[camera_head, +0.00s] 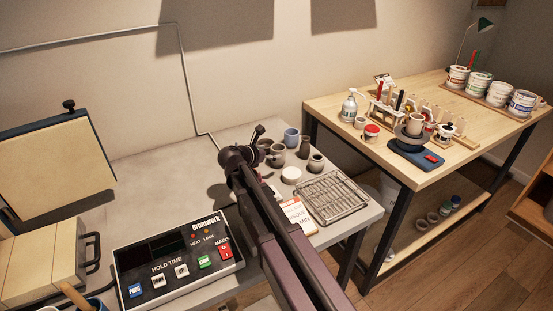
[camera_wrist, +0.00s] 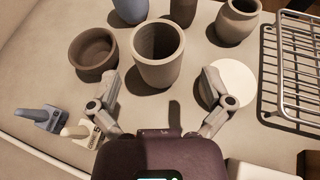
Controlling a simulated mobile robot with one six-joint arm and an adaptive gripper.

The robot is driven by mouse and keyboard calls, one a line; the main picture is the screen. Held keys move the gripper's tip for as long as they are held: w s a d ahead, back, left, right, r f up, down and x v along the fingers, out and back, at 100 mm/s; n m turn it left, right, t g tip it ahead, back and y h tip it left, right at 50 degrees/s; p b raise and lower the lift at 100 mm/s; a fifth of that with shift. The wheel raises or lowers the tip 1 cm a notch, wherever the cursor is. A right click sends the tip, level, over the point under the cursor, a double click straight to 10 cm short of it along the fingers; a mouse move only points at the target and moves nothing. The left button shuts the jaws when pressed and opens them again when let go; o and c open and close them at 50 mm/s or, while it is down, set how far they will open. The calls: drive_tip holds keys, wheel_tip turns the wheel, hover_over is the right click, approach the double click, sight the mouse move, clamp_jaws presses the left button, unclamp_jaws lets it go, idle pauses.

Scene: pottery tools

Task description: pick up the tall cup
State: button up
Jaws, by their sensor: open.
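A grey-brown tall cup (camera_wrist: 160,74) stands upright and empty between and just beyond the fingertips of my gripper (camera_wrist: 161,80) in the wrist view. My gripper is open, with one finger to each side of the cup and nothing held. I cannot tell whether either finger touches it. In the head view the cup (camera_head: 278,156) stands on the grey table, just right of my arm. My gripper's fingers are hidden there behind my arm.
A brown bowl (camera_wrist: 92,60) is close left of the cup, and a white disc (camera_wrist: 233,82) close right. Behind stand a blue cup (camera_head: 291,137), a dark vessel (camera_head: 305,148) and a small rounded pot (camera_head: 316,163). A wire rack (camera_head: 332,197) lies to the right.

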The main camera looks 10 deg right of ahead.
drive_tip(key=shift+b+x, duration=0.95)
drive_tip(key=shift+x, duration=1.5)
drive_tip(key=shift+f, duration=0.1)
drive_tip(key=c, duration=1.1)
drive_tip(key=shift+r, duration=0.2)
wheel_tip(320, 180, up, 10)
drive_tip(key=p, duration=1)
drive_tip(key=shift+f, duration=0.2)
